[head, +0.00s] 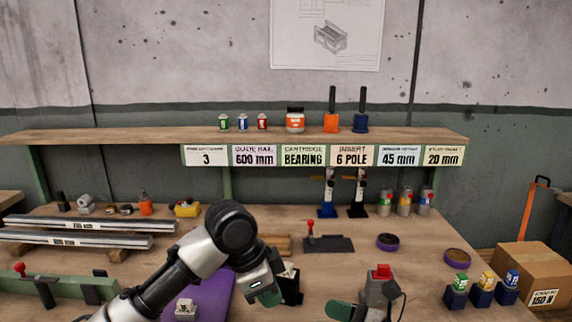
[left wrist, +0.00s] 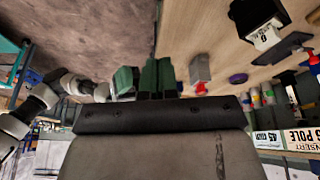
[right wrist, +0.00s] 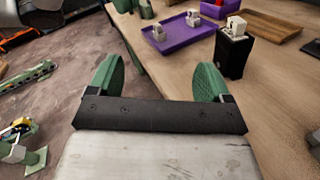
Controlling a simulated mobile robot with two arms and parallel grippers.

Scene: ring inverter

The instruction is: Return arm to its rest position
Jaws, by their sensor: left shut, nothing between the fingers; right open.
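My left arm comes in from the left in the head view. Its gripper (head: 270,296) points down in front of a black block with a white top piece (head: 291,288). In the left wrist view its green fingers (left wrist: 157,78) are together with nothing between them. My right gripper (right wrist: 158,78) is open and empty in the right wrist view, its green fingers wide apart near the table's front edge. One right finger shows at the bottom of the head view, beside a grey block with a red top (head: 381,286).
A purple tray (right wrist: 180,38) with white pieces lies on the wooden table (head: 330,275). Rails (head: 90,233) lie at the left, and several coloured-top blocks (head: 483,285) stand at the right. A labelled shelf (head: 240,136) spans the back. Floor is open in front.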

